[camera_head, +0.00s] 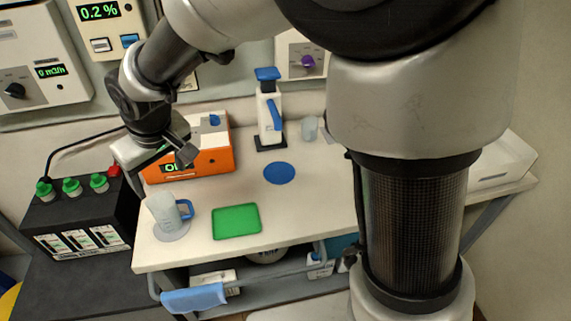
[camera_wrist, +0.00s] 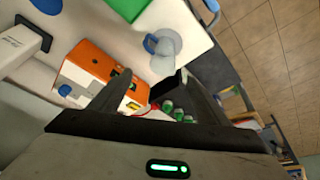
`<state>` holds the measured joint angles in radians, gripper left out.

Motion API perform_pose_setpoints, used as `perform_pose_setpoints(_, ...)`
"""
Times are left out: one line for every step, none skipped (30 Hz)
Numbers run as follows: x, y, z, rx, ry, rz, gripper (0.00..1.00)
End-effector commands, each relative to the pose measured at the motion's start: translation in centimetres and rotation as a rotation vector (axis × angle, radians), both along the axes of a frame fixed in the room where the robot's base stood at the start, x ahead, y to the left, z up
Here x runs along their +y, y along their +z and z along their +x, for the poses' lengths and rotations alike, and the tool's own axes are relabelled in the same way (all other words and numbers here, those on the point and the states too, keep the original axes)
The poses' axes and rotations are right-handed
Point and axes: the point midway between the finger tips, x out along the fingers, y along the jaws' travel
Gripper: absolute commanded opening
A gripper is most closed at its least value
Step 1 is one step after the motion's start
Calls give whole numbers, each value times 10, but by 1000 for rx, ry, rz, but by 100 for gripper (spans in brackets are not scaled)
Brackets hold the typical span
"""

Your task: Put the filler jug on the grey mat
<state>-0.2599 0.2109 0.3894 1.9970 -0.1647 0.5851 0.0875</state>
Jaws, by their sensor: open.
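The filler jug (camera_head: 163,210), pale and translucent with a blue handle, stands upright on the round grey mat (camera_head: 172,234) at the table's front left.
The orange device (camera_head: 214,160) stands close behind my gripper. A green mat (camera_head: 236,220) and a round blue mat (camera_head: 279,173) lie bare on the table. A white and blue instrument (camera_head: 268,110) and a small grey cup (camera_head: 309,128) stand at the back. A black battery (camera_head: 75,220) is at left.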

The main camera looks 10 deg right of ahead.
Motion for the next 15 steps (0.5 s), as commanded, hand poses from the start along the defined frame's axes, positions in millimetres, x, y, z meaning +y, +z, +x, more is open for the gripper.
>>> perform_pose_setpoints(-17,11,1,-16,-28,-9,70)
perform_pose_setpoints(-30,18,0,-25,-49,-16,70)
perform_pose_setpoints(-50,29,-2,-38,-85,-27,70)
perform_pose_setpoints(-68,39,-5,-49,-117,-34,70)
perform_pose_setpoints(-88,48,-9,-58,-153,-42,70)
perform_pose_setpoints(-115,61,-18,-72,-205,-49,70)
perform_pose_setpoints(-135,69,-26,-79,-245,-52,70)
perform_pose_setpoints(-155,77,-35,-86,-285,-55,70)
perform_pose_setpoints(-179,87,-48,-95,-339,-53,70)
perform_pose_setpoints(-195,92,-59,-99,-378,-48,70)
perform_pose_setpoints(-211,97,-70,-102,-416,-43,70)
perform_pose_setpoints(-228,101,-85,-107,-461,-33,70)
perform_pose_setpoints(-239,103,-97,-109,-493,-24,70)
perform_pose_setpoints(-249,105,-107,-111,-521,-13,70)
perform_pose_setpoints(-259,106,-120,-113,-554,-1,70)
